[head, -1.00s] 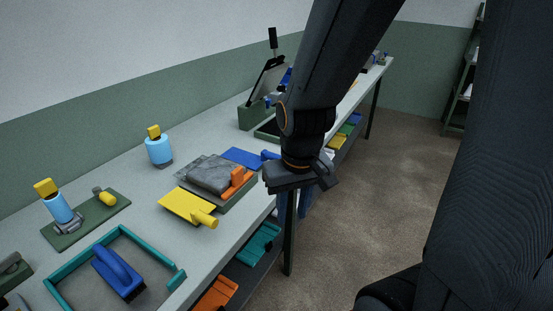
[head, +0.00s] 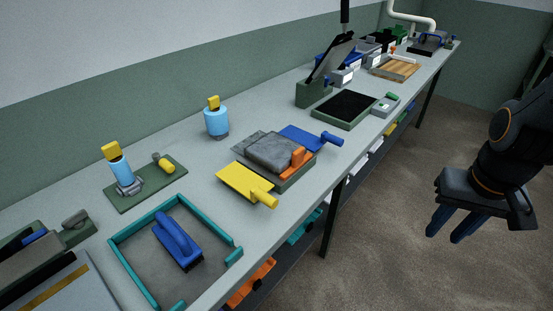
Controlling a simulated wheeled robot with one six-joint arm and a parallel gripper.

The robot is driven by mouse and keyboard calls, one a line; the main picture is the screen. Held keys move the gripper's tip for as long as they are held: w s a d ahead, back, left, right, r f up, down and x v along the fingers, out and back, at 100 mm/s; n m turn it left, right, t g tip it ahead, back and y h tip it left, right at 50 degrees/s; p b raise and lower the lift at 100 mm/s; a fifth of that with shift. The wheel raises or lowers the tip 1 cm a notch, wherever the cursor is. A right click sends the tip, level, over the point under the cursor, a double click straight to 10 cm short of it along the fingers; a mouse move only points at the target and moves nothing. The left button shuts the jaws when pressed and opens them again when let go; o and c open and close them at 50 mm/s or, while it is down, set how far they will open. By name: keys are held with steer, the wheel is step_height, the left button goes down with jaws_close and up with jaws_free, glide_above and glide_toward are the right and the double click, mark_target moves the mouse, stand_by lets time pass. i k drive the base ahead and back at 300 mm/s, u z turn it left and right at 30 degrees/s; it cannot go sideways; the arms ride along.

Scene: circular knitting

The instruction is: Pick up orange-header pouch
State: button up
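No pouch is clearly recognisable in the head view. The closest match is a grey, soft-looking bundle (head: 275,152) with an orange piece (head: 299,159) at its right front side. It lies on a dark green-grey tray (head: 292,182) on the bench, between a yellow flat piece (head: 245,181) and a blue one (head: 303,137). I cannot tell whether the orange piece is a header on the bundle. My gripper (head: 453,226) hangs over the floor at the right, well apart from the bench. Its two blue fingers are spread with nothing between them.
The long grey bench (head: 215,214) runs from near left to far right. A teal frame (head: 130,233) holds a blue-handled brush (head: 178,240). Blue bottles (head: 216,122) and a black-topped tray (head: 345,108) stand behind. Bins sit on the lower shelf. The floor (head: 390,240) at right is clear.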

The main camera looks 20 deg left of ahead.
mark_target(279, 154)
steer(key=k, duration=0.6)
steer(key=u, duration=1)
steer(key=i, duration=0.45)
